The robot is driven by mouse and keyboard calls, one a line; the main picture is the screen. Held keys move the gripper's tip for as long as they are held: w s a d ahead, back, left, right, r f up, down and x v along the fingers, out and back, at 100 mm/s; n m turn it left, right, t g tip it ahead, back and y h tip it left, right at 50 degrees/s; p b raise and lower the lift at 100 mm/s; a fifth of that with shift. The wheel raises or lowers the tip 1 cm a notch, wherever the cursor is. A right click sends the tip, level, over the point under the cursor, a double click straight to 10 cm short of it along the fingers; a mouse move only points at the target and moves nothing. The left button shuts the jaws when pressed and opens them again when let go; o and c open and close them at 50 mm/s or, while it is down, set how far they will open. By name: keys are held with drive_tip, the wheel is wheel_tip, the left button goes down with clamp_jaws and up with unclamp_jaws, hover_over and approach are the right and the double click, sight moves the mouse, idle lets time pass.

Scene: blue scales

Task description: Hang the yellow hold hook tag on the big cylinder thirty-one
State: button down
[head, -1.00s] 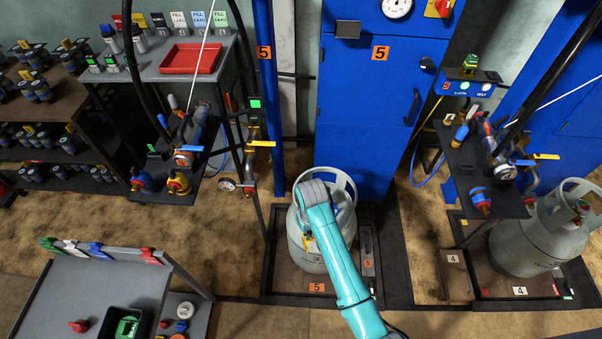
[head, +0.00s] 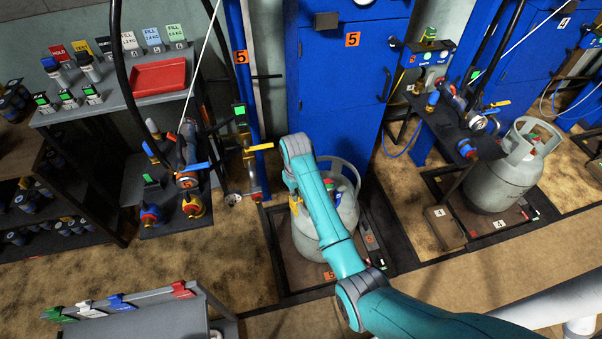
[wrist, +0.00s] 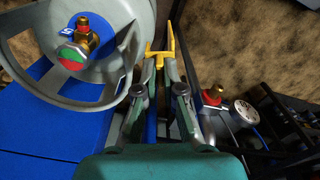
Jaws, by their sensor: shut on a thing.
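My gripper (wrist: 160,62) is shut on the yellow hook tag (wrist: 160,50), which sticks out between its fingertips. The tag also shows in the head view (head: 296,206), at the left side of a big grey cylinder (head: 335,222) on the scale marked 5. In the wrist view the cylinder's collar ring (wrist: 118,88) and its brass valve (wrist: 88,38) with a green and red knob lie left of the fingers. The tag is close beside the collar; I cannot tell whether they touch. The cylinder's number cannot be read. My arm hides part of the cylinder in the head view.
A blue cabinet (head: 340,75) stands behind the cylinder. A hose stand with valves and a gauge (head: 185,180) is at its left. Another grey cylinder (head: 500,180) stands on scale 4 at right. A rack with coloured tags (head: 120,303) is at front left.

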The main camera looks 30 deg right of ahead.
drive_tip(key=w+d+r, duration=0.3)
drive_tip(key=d, duration=0.2)
drive_tip(key=shift+w+d+r, duration=0.15)
drive_tip(key=shift+w+r, duration=0.15)
drive_tip(key=shift+w, duration=0.1)
drive_tip(key=shift+s, duration=0.1)
drive_tip(key=shift+f, duration=2.25)
drive_tip(key=shift+f, duration=1.1)
drive_tip(key=shift+f, duration=0.35)
drive_tip(key=shift+f, duration=0.6)
